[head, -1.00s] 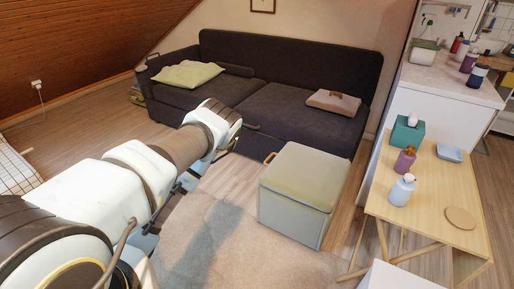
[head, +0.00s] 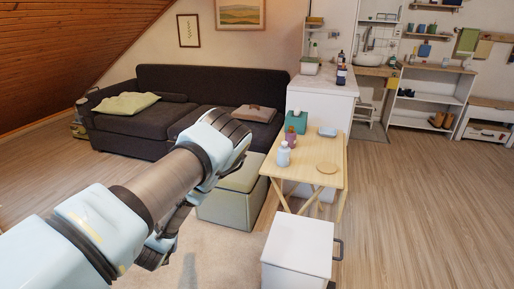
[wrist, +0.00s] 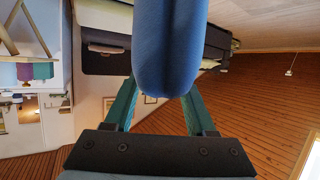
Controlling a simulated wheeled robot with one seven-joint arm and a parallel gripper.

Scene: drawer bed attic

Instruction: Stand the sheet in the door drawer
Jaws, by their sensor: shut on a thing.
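My gripper (wrist: 160,92) is shut on a blue, rounded, cloth-like bundle, which I take to be the sheet (wrist: 168,45). The sheet fills the space between the two teal fingers in the wrist view and extends out of the top of the picture. In the head view my arm reaches from the lower left toward the sofa; its own bulk hides the gripper and the sheet there. I cannot tell which drawer is the door drawer. A dark sofa (head: 145,125) stands at the back left, its lower front partly hidden by my arm.
A white cabinet (head: 297,246) with a dark handle stands close in front. Beyond it are a wooden folding table (head: 330,158) with bottles and a teal box (head: 296,122), and a greenish storage box (head: 225,208). Shelves (head: 432,92) stand back right. The wood floor at right is clear.

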